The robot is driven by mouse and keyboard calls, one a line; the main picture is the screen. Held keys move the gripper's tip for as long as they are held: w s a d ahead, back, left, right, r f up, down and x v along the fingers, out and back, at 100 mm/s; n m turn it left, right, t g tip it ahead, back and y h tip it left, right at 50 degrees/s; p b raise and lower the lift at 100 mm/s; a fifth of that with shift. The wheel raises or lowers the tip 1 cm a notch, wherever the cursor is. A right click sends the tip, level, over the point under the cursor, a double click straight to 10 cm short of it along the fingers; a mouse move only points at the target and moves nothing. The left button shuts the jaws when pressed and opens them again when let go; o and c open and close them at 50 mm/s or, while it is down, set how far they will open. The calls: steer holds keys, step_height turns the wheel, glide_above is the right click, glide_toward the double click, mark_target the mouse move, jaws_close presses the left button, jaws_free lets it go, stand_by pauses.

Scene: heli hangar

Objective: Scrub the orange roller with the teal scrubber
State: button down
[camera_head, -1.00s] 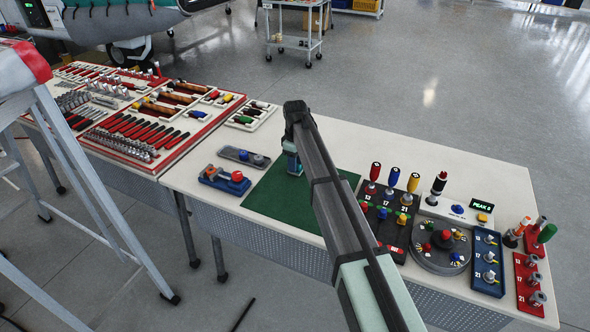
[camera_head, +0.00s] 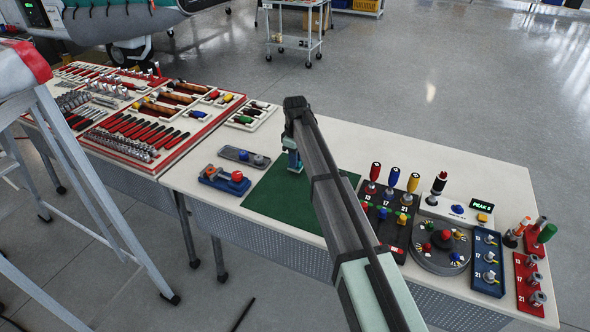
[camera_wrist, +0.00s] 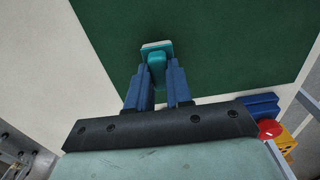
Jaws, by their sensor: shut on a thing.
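My gripper (camera_wrist: 153,80) has blue fingers and is shut on the teal scrubber (camera_wrist: 157,62), which has a pale edge. In the wrist view they are over the green mat (camera_wrist: 210,40). In the head view my gripper (camera_head: 293,158) is over the mat's far part, and my arm partly hides it. I cannot tell whether the scrubber touches the mat. A blue holder (camera_head: 222,184) left of the mat carries a red knob (camera_head: 237,176) and a small orange part (camera_head: 211,170), which may be the orange roller. No other clear orange roller shows.
A grey tray (camera_head: 243,157) lies behind the blue holder. Right of the mat are a black tool rack (camera_head: 388,225), a round grey turntable (camera_head: 440,255), and blue and red socket racks. Red tool trays (camera_head: 150,120) fill the left table. The near mat is clear.

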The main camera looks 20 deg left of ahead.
steer(key=shift+r, duration=2.3)
steer(key=s+d+r+m, duration=0.2)
steer(key=s+d+m, duration=0.15)
steer(key=d, duration=1.15)
steer(key=s+d+r+m, duration=0.15)
steer(key=d+m, duration=0.25)
steer(key=d, duration=1.1)
steer(key=s+d+r+m, duration=0.1)
steer(key=s+d+m, duration=0.2)
steer(key=d, duration=1.2)
steer(key=d+f+m, duration=0.1)
steer(key=d+m, duration=0.1)
steer(key=d, duration=0.1)
steer(key=d+f+m, duration=0.1)
steer(key=d, duration=0.1)
steer(key=d+f+m, duration=0.1)
steer(key=d+m, duration=0.1)
steer(key=d, duration=0.1)
steer(key=shift+d+f+m, duration=0.2)
steer(key=shift+d+m, duration=0.1)
steer(key=shift+m, duration=0.05)
steer(key=shift+d+f+m, duration=0.15)
steer(key=shift+f+m, duration=0.65)
steer(key=shift+f, duration=0.1)
steer(key=shift+r, duration=0.1)
